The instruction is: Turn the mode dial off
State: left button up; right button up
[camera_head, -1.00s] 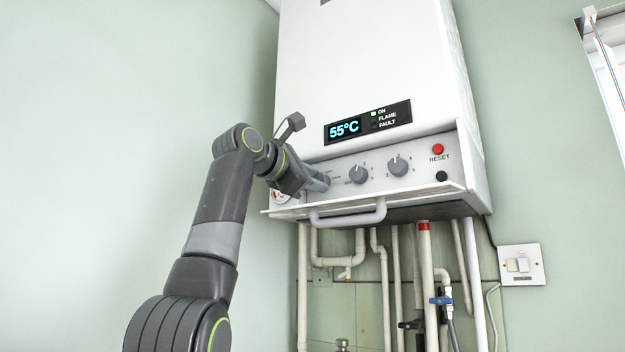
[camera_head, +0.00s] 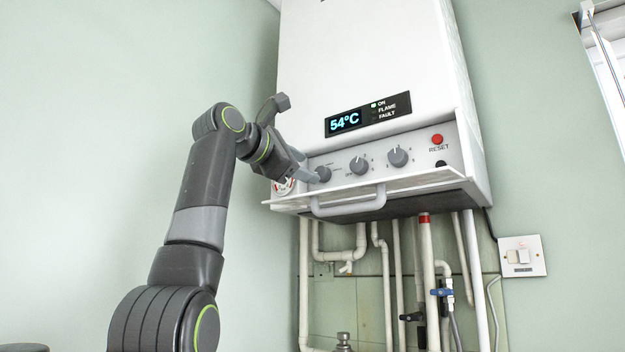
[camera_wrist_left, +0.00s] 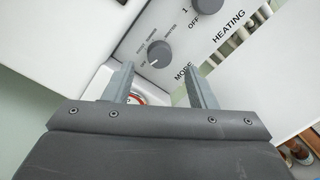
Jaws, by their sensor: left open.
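The mode dial (camera_head: 323,174) is the leftmost round grey knob on the boiler's control panel. In the left wrist view the dial (camera_wrist_left: 158,53) shows whole, with the word MODE printed beside it and small lettering around it. A pale mark on it points toward the lower left of that view, near a small label. My left gripper (camera_head: 309,171) is just left of the dial. In the left wrist view its open fingers (camera_wrist_left: 157,76) stand apart with nothing between them, and the dial lies beyond the gap. My right gripper is not in view.
A hinged flap (camera_head: 400,189) with a grey handle (camera_head: 348,206) sticks out below the panel. Two more dials (camera_head: 359,165) (camera_head: 398,156) and a red reset button (camera_head: 437,139) are to the right. A gauge (camera_head: 283,187) is partly hidden by my arm. Pipes (camera_head: 427,280) run below.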

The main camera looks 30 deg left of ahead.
pick_arm(q)
jog(key=s+a+b, duration=0.2)
jog(key=s+b, duration=0.2)
jog(key=s, duration=0.9)
jog(key=shift+a+r, duration=0.2)
jog(key=shift+a, duration=0.1)
jog(key=shift+w, duration=0.1)
